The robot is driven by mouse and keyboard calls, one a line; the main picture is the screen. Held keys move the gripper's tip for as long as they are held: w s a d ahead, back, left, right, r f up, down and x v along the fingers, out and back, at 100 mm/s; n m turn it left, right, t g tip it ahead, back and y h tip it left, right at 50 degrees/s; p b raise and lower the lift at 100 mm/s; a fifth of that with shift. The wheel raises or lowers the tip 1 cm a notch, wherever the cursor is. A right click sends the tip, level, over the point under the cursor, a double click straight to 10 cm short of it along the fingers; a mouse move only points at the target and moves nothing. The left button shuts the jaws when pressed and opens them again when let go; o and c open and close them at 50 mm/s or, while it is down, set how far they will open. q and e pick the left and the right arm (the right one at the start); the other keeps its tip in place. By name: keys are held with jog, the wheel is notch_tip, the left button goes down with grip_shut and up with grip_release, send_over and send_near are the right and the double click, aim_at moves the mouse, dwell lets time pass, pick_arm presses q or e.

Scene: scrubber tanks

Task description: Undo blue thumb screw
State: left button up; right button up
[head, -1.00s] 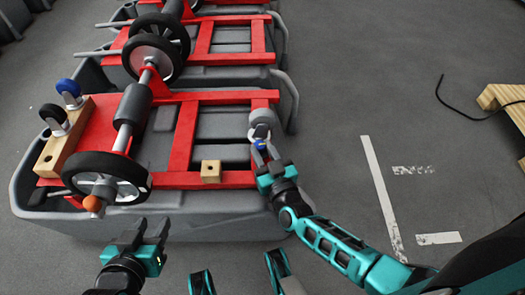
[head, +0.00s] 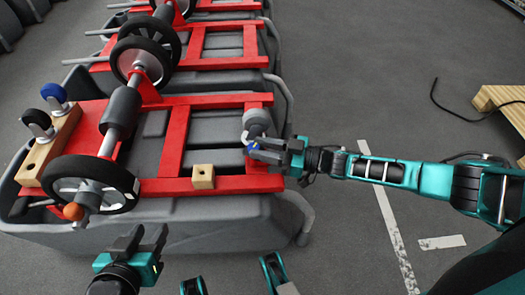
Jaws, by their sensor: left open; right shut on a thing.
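The blue thumb screw (head: 252,148) sits low on the grey round fitting (head: 256,123) at the right end of the nearest red frame (head: 179,140). My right gripper (head: 262,152) comes in from the right and is shut on the blue thumb screw, with its fingers partly covering it. My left gripper (head: 141,242) is open and empty in front of the tank's near side, well away from the screw.
A wooden block (head: 203,176) sits on the red frame. A wooden bar (head: 50,150) with one black and one blue caster stands at left. A black wheel (head: 88,184) with an orange knob is at the near corner.

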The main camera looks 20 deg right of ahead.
jog(key=shift+w+d+n+g+y, duration=0.15)
jog(key=shift+n+g+y, duration=0.3)
jog(key=shift+n+g, duration=0.35)
jog(key=shift+w+n+g+y, duration=0.1)
jog(key=shift+n+g+y, duration=0.4)
jog(key=shift+g, duration=0.5)
jog(key=shift+f+g, duration=0.1)
jog(key=shift+g, duration=0.2)
jog(key=o, duration=1.1)
jog(key=shift+c, duration=0.2)
jog(key=shift+w, duration=0.1)
